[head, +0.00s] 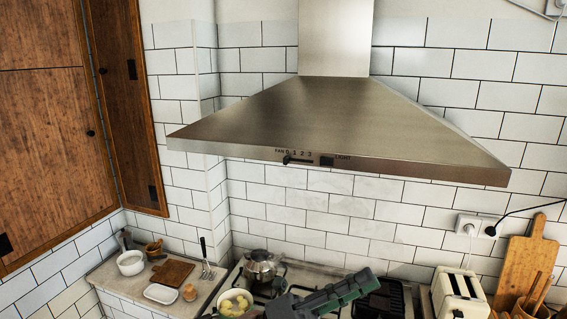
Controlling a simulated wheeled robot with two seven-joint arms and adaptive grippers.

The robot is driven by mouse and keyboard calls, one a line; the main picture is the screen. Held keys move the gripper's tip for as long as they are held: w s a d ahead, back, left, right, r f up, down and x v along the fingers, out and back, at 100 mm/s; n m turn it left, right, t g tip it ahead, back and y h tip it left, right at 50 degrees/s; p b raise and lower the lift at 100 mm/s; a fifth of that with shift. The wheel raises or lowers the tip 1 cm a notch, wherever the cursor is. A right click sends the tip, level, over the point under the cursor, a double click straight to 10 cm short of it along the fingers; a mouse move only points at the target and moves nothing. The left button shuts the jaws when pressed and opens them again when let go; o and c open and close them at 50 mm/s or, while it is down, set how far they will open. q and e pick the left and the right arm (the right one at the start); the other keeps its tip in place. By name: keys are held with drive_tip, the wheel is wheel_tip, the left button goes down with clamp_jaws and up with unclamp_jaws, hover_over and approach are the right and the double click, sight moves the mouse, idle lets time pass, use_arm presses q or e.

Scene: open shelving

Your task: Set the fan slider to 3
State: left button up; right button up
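The steel range hood (330,125) hangs on the tiled wall in the head view. On its front edge is the fan slider (287,159), a small dark knob on a short horizontal track, below the printed label "FAN 0 1 2 3". The knob sits at the left end of the track, near the 0. My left gripper (358,287), dark with green finger parts, is below the hood, over the stove and apart from the slider. Its fingers are seen from the side, so their opening is unclear. My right gripper is not in view.
A dark square light switch (326,161) is just right of the slider. A kettle (261,265) and a pot with yellow food (235,303) stand on the stove. A toaster (460,296) is at right, wooden cabinets (50,130) at left. The space before the hood looks clear.

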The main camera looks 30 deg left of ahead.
use_arm(q)
drive_tip(key=w+d+f+m+g+y, duration=0.1)
drive_tip(key=d+f+m+g+y, duration=0.3)
drive_tip(key=m, duration=0.3)
drive_tip(key=n+t+y+p, duration=0.2)
drive_tip(key=n+t+y, duration=0.6)
drive_tip(key=y, duration=1.2)
approach(285, 160)
drive_tip(key=x, duration=0.7)
drive_tip(key=shift+a, duration=0.1)
drive_tip(key=shift+w+a+p, duration=0.1)
drive_tip(key=shift+w+p, duration=0.25)
drive_tip(key=shift+w, duration=0.35)
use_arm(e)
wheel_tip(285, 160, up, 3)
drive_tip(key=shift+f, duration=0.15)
